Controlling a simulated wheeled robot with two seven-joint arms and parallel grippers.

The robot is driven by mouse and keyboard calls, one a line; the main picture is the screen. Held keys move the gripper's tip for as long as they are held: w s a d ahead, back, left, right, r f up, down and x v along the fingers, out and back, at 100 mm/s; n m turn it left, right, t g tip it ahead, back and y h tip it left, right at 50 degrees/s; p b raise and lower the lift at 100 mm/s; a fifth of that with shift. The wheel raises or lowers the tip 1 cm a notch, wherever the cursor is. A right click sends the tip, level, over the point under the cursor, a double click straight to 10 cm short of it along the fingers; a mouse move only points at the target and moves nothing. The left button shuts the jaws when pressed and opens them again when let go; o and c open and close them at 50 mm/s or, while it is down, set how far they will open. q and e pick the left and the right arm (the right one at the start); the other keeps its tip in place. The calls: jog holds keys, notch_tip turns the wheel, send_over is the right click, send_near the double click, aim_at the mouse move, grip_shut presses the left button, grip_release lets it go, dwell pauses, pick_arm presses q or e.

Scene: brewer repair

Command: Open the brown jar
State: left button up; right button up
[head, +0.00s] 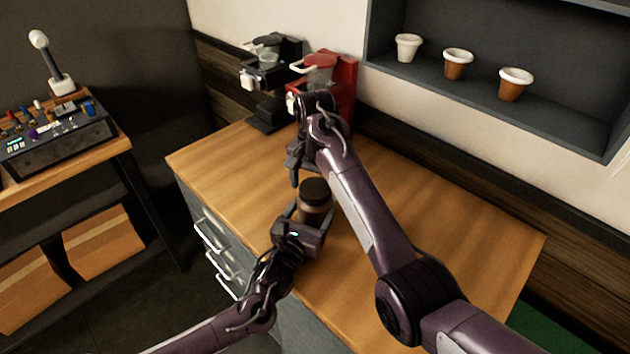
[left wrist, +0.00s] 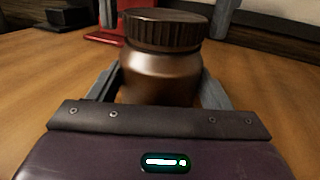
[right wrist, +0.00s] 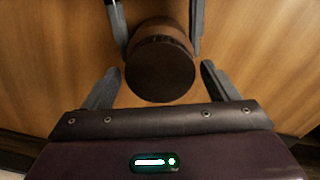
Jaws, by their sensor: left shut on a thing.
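The brown jar (head: 314,203) stands upright on the wooden counter near its front edge, with its dark ribbed lid (left wrist: 163,30) on. My left gripper (head: 300,219) is shut around the jar's body from the front, and the left wrist view shows a finger on each side of the jar (left wrist: 160,76). My right gripper (head: 296,172) is above the jar and points down. In the right wrist view my right gripper (right wrist: 155,85) is open, with the round lid top (right wrist: 160,70) just beyond and between its fingertips, apart from them.
A black brewer (head: 268,80) and a red brewer (head: 340,85) stand at the back of the counter (head: 220,160). A shelf (head: 430,75) with several cups hangs on the wall at right. A side table (head: 60,165) with a control box stands at left.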

jog(key=c, duration=0.8)
jog(key=n, duration=0.3)
jog(key=shift+c, duration=0.2)
jog(key=o, duration=1.1)
jog(key=shift+r, duration=0.1)
